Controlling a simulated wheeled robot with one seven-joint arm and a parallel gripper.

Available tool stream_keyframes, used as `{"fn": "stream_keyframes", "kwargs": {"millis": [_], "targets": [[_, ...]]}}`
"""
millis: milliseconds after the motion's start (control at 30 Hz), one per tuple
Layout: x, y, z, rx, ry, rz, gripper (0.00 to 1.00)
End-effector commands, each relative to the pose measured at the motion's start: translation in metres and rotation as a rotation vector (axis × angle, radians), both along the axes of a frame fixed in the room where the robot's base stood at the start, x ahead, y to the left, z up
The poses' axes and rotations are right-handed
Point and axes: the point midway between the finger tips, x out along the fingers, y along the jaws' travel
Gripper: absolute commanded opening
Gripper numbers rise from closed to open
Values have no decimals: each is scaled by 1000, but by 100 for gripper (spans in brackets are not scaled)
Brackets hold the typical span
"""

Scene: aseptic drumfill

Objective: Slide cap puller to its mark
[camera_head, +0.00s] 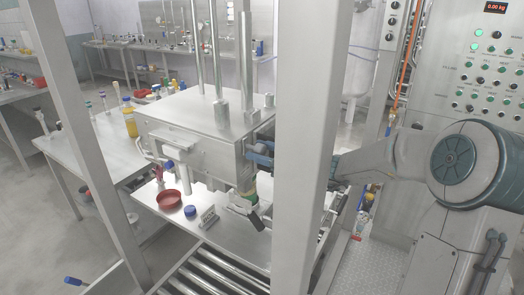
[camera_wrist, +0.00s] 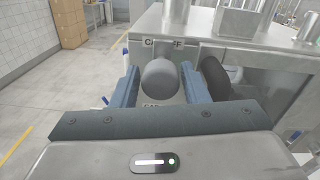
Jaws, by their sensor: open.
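The grey rounded knob (camera_wrist: 160,78), which I take to be the cap puller, stands at the steel filler housing (camera_head: 190,130). In the wrist view my gripper (camera_wrist: 159,73) is open, with one blue finger on each side of the knob. Whether the fingers touch it I cannot tell. A partly covered label (camera_wrist: 150,43) beyond the knob seems to read "CAP OFF". Another label (camera_wrist: 153,105) nearer my palm starts with "CAP". In the head view my gripper (camera_head: 258,154) is at the housing's right side, and the frame post partly hides my arm; the knob is not clear there.
A dark rounded knob (camera_wrist: 215,76) stands just right of my right finger. A thick white post (camera_head: 303,130) stands before my arm. A red dish (camera_head: 169,199) and a blue cap (camera_head: 190,211) lie on the steel table below the housing. Rollers (camera_head: 215,272) are in front.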

Motion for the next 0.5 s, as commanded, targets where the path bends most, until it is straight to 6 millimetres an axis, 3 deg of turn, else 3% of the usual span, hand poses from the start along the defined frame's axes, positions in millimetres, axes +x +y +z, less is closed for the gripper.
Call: {"fn": "stream_keyframes", "kwargs": {"millis": [100,233,500], "targets": [[0,0,0,0,0,0,38],[0,0,0,0,0,0,2],[-1,0,-12,0,1,2,0]]}}
